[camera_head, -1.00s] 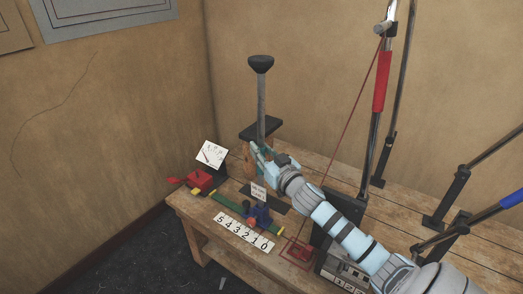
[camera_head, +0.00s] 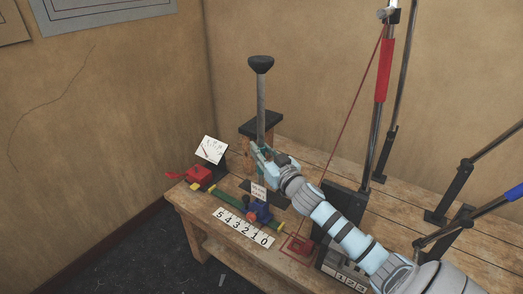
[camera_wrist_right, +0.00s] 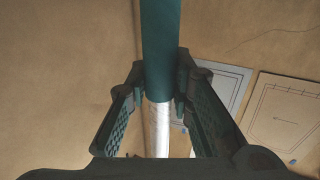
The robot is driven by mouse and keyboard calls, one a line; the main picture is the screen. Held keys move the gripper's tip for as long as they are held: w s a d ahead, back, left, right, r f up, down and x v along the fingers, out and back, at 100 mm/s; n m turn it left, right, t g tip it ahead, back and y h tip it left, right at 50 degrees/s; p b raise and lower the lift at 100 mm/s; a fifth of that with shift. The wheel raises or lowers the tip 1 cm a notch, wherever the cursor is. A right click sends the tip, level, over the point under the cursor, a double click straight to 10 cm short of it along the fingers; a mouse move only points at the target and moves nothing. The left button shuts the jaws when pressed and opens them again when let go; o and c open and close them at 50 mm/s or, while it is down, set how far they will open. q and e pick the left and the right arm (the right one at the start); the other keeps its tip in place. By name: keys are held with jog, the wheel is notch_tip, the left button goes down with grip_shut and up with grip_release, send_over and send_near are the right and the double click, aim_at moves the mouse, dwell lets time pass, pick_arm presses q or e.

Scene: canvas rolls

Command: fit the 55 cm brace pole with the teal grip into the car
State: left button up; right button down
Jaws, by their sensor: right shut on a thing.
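The brace pole (camera_head: 261,98) stands nearly upright, a grey metal shaft with a wide black top end. Its teal grip (camera_wrist_right: 161,45) fills the upper middle of the right wrist view, with bare metal below. My right gripper (camera_head: 264,156) is shut on the pole at the grip; it also shows in the wrist view (camera_wrist_right: 162,106), a finger on each side. My left gripper is not in view.
The wooden bench (camera_head: 205,220) carries a number strip (camera_head: 243,228), a red device (camera_head: 199,175) and a white dial card (camera_head: 211,150). A black-topped wooden stand (camera_head: 270,124) is behind the pole. Poles with red (camera_head: 384,72) and blue grips stand at the right.

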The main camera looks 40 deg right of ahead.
jog(key=c, duration=1.3)
grip_release()
jog(key=shift+c, duration=0.2)
jog(key=shift+s+f, duration=0.15)
jog(key=shift+s, duration=0.3)
jog(key=s+a, duration=0.2)
jog(key=s, duration=0.9)
